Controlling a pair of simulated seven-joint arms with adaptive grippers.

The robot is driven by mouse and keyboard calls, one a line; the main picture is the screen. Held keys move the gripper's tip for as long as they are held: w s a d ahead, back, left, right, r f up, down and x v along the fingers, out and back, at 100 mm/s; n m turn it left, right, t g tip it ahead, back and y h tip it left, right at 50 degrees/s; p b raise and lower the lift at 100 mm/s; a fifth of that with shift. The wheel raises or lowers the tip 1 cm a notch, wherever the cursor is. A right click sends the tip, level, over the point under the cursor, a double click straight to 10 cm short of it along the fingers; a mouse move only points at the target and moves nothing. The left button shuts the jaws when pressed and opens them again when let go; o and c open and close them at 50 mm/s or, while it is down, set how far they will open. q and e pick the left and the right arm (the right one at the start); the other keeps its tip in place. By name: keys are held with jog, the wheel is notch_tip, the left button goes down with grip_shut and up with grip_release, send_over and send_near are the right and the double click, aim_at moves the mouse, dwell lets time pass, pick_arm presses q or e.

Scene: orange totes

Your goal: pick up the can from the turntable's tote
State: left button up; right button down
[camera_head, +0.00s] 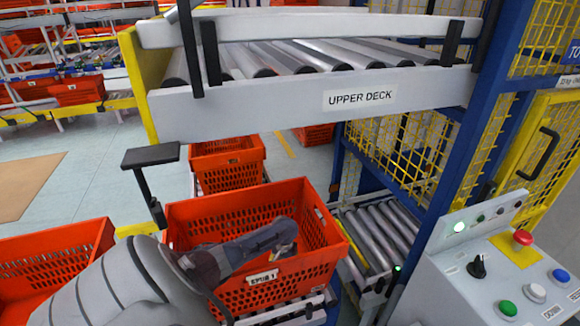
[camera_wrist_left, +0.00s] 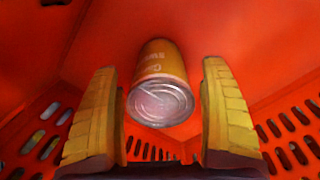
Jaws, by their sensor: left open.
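The can (camera_wrist_left: 160,75) is orange-yellow with pale lettering and a silver end that faces the left wrist camera. It is inside an orange tote with slotted walls (camera_head: 325,225), which carries a white label on its front. My left arm reaches over the tote's near side, and my left gripper (camera_head: 284,240) is down inside it. In the left wrist view its two yellow-padded fingers are apart, one on each side of the can, with a visible gap on both sides. The can cannot be made out in the head view. My right gripper is not in view.
A roller shelf marked UPPER DECK (camera_head: 300,105) hangs above and behind the tote. Another orange tote (camera_head: 60,262) stands at the left, and one more (camera_head: 228,163) behind. A control panel (camera_head: 510,265) with coloured buttons and a blue post (camera_head: 470,150) are at the right.

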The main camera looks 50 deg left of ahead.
pick_arm(q)
jog(key=shift+f, duration=0.55)
jog(key=c, duration=1.7)
